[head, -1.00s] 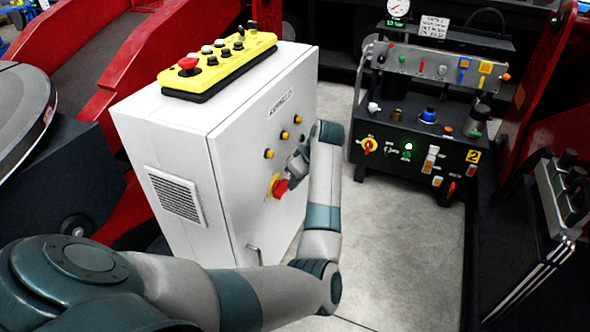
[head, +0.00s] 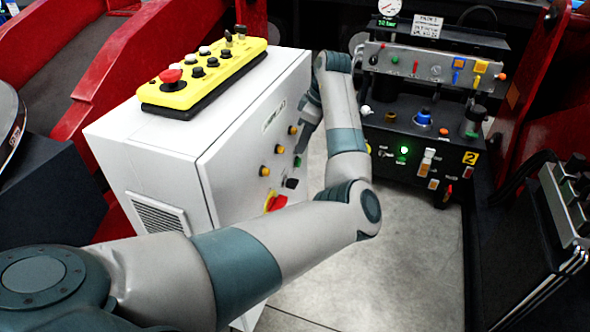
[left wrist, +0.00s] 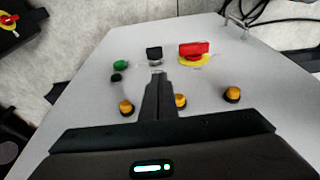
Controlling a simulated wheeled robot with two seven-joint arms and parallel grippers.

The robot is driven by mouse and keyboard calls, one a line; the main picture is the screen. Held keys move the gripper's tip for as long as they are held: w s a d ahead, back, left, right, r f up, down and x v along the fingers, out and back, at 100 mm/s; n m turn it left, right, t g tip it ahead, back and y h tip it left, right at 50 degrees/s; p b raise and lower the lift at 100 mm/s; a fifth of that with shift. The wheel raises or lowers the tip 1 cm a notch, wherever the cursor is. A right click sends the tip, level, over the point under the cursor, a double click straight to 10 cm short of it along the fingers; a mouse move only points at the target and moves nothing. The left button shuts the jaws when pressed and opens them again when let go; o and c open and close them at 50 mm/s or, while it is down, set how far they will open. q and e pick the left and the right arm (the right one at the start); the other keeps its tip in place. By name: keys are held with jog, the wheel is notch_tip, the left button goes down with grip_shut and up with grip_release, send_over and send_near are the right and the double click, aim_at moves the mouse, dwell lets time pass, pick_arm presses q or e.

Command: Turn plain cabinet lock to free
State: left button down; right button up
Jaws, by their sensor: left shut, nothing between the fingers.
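The white cabinet (head: 235,145) stands at the middle left in the head view. Its front has a black knob (head: 292,183), likely the plain lock, though I cannot be sure. The same black knob shows in the left wrist view (left wrist: 154,54), just beyond the fingertips. Beside it is a red handle on a yellow plate (left wrist: 194,51), also low on the front in the head view (head: 276,203). My left gripper (left wrist: 158,76) is shut and empty, pointing at the black knob; contact cannot be told. In the head view the left gripper (head: 303,142) is partly hidden.
A green button (left wrist: 121,65) and several amber buttons (left wrist: 180,100) surround the fingers. A yellow button box (head: 205,75) sits on top of the cabinet. A black control bench (head: 420,150) stands behind right. Open grey floor (head: 410,240) lies right of my arm.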

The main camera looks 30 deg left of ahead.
pick_arm(q)
send_near(290, 184)
jog(key=x, duration=0.5)
jog(key=shift+s, duration=0.1)
jog(key=shift+f, duration=0.55)
pick_arm(e)
jog(key=shift+w+a, duration=0.25)
jog(key=shift+a, duration=0.2)
pick_arm(q)
jog(key=shift+a, duration=0.1)
pick_arm(e)
jog(key=shift+d, duration=0.15)
